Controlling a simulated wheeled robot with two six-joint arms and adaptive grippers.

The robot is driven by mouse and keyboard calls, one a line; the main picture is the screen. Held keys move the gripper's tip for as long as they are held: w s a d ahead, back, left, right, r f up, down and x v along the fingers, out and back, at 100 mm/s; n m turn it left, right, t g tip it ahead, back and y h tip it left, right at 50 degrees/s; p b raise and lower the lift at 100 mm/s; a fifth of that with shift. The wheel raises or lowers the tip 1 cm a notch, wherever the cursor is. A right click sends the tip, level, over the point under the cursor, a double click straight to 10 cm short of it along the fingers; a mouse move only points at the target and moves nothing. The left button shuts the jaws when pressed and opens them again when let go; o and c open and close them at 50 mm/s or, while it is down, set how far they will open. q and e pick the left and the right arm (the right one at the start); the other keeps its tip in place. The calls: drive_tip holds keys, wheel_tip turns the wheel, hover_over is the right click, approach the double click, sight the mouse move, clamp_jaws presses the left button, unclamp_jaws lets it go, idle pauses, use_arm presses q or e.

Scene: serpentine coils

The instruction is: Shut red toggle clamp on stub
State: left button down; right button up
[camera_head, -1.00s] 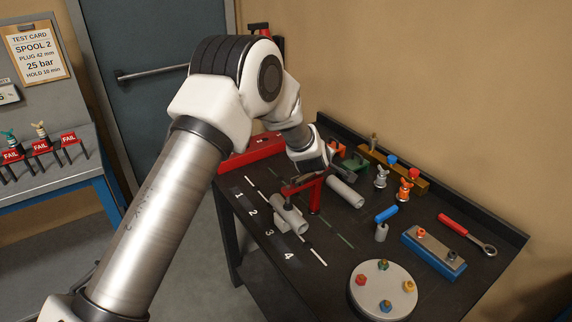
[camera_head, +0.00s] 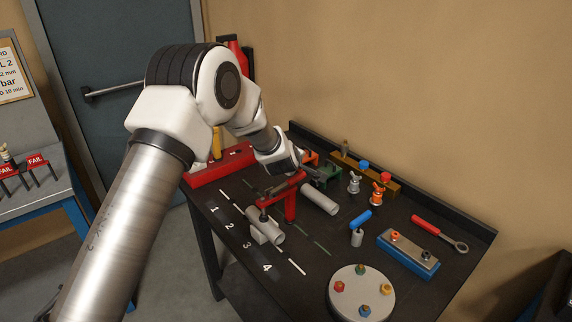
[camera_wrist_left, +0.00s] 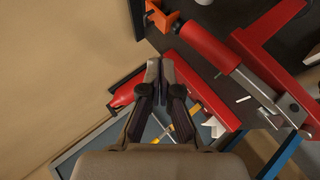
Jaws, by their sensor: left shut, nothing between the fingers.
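The red toggle clamp (camera_head: 290,206) stands on the dark bench, its red arm reaching left over a grey pipe stub (camera_head: 262,228). A dark spindle under that arm points down at the stub; I cannot tell whether it presses on it. In the left wrist view, the clamp's red handle (camera_wrist_left: 205,48) and metal bar lie to the right of the fingers, apart from them. My left gripper (camera_head: 308,176) is beside the clamp's top, partly hidden by its own wrist. Its fingertips (camera_wrist_left: 161,66) are together and empty. My right gripper is in neither view.
A second grey pipe (camera_head: 319,200) lies right of the clamp. Behind are a green clamp (camera_head: 326,172), an orange clamp (camera_head: 310,157) and a red box (camera_head: 222,166). A round plate (camera_head: 361,293), a blue block (camera_head: 407,254) and a ratchet (camera_head: 440,232) occupy the right side.

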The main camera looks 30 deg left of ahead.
use_arm(q)
drive_tip(key=s+d+r+b, duration=0.1)
drive_tip(key=d+r, duration=0.3)
drive_tip(key=r, duration=0.5)
drive_tip(key=shift+s+r, duration=0.35)
drive_tip(key=shift+s, duration=0.55)
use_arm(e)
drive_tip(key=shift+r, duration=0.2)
use_arm(q)
drive_tip(key=shift+d, duration=0.1)
